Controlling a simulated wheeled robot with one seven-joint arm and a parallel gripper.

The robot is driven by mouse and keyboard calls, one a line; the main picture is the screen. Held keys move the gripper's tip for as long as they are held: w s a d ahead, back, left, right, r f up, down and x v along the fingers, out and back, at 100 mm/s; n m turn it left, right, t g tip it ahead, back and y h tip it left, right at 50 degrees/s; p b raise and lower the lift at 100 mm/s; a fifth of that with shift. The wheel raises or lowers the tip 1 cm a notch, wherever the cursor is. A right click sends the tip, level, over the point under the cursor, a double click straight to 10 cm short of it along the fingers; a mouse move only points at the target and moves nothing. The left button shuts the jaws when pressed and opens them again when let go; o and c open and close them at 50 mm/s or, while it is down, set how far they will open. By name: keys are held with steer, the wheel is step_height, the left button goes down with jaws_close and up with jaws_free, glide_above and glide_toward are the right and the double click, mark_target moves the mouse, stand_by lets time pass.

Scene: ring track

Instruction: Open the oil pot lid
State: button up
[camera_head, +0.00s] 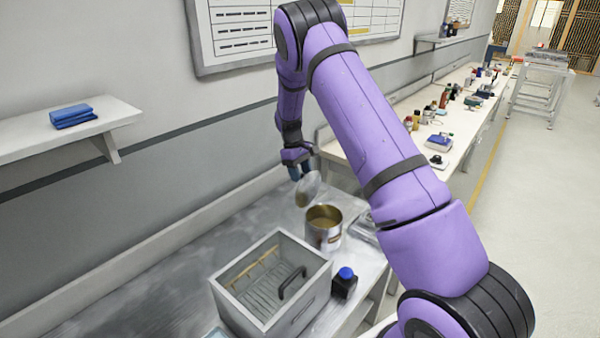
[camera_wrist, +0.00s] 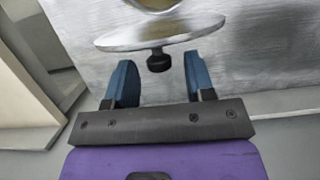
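The oil pot (camera_head: 323,230) is a metal can standing on the grey worktop, its top open and its brownish inside showing. Its round metal lid (camera_head: 307,189) is off the rim, steeply tilted above and left of the pot. In the wrist view the lid (camera_wrist: 160,33) is seen nearly edge-on, its black knob (camera_wrist: 158,62) pointing toward my gripper. My gripper (camera_head: 299,170) is just above the lid. Its two blue fingers are apart, with a visible gap on each side of the knob. What supports the lid cannot be made out.
A grey open box (camera_head: 237,309) with a dark handle stands in front of the pot. A dark bottle with a blue cap (camera_head: 344,282) is beside it. A wall shelf (camera_head: 70,137) holds folded blue cloth. The worktop left of the pot is clear.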

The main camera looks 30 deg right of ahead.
steer(key=v, duration=1.1)
stand_by(0.5)
